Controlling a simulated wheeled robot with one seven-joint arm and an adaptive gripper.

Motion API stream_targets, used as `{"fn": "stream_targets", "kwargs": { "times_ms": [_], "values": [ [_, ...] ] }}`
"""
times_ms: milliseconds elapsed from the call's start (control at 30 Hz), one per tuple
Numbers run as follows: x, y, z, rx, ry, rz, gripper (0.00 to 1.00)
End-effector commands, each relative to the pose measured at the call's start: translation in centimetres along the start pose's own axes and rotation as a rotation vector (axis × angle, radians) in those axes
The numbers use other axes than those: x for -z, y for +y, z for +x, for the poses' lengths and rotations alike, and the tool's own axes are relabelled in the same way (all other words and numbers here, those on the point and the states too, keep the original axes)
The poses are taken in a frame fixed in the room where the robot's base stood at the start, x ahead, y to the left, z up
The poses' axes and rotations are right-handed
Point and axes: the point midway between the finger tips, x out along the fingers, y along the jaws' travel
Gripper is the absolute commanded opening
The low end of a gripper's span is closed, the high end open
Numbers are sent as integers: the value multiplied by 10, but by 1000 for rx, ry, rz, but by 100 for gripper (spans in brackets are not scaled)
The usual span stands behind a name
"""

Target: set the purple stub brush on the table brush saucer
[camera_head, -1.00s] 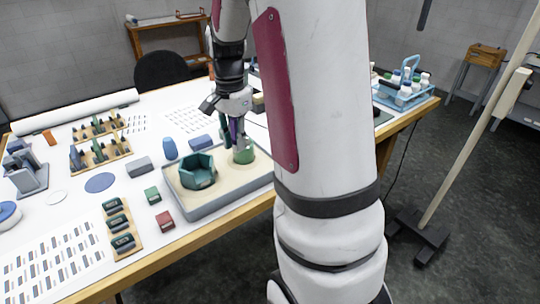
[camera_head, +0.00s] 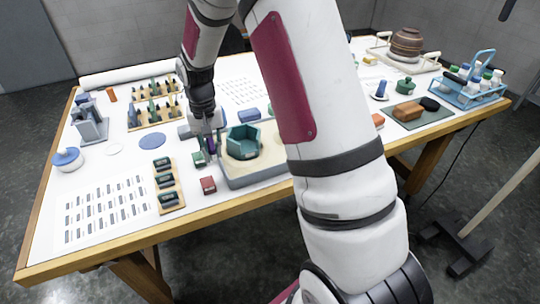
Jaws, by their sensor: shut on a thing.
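My gripper (camera_head: 208,138) points down left of the tray, shut on the purple stub brush (camera_head: 210,146), of which only a thin purple part shows between the fingers. It is near the small green block (camera_head: 198,159); I cannot tell its exact height above the table. A flat blue disc (camera_head: 152,140) lies to the left of my gripper, and a smaller white disc (camera_head: 113,149) lies farther left. Both look bare. I cannot tell for sure which one is the brush saucer.
A shallow grey tray (camera_head: 250,180) with a teal hexagonal holder (camera_head: 243,143) stands right of my gripper. A red block (camera_head: 208,185) and a wooden rack (camera_head: 168,187) are in front. Wooden racks of bottles (camera_head: 152,112) stand behind the blue disc. White table surface is clear around the discs.

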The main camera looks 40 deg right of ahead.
Motion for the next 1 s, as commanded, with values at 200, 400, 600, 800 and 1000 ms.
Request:
{"fn": "stream_targets", "kwargs": {
  "times_ms": [200, 400, 600, 800, 1000],
  "values": [
    [11, -49, 26, 0, 1, -279, 0],
    [16, -72, 39, -3, 2, -423, 0],
    [16, -72, 38, -3, 1, -420, 0],
    [29, -76, 47, -1, 3, -416, 0],
    [31, -77, 36, -1, 3, -415, 0]
  ]
}}
